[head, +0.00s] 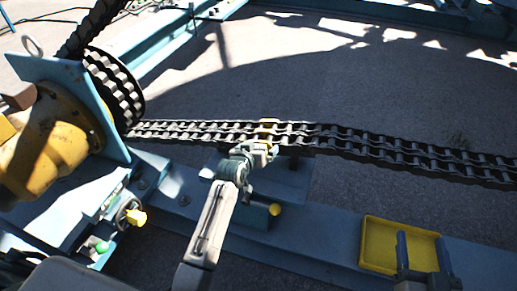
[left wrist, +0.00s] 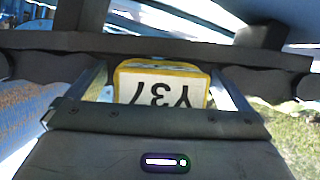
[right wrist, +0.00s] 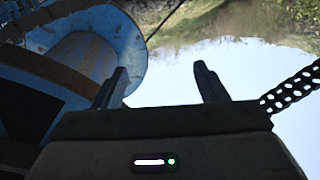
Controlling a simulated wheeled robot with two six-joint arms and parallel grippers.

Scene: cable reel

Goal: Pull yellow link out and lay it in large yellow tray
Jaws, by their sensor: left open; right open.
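The yellow link (head: 268,122) sits in the long dark double chain in the head view. In the left wrist view the yellow link (left wrist: 160,68) has a yellow rim and a white face marked Y37, upside down. My left gripper (head: 262,147) is at the near side of the chain, open, with its fingers (left wrist: 162,88) on either side of the link; a gap shows at each side. The large yellow tray (head: 370,245) lies at the lower right of the head view, and looks empty. My right gripper (head: 421,240) is open and empty, in front of the tray and partly hiding it.
The chain (head: 400,152) spans from a dark sprocket (head: 115,88) at the left to the right edge. A yellow motor housing (head: 50,140) stands at the left. Blue beams (head: 320,232) run below the chain, with a yellow knob (head: 275,209) near my left arm.

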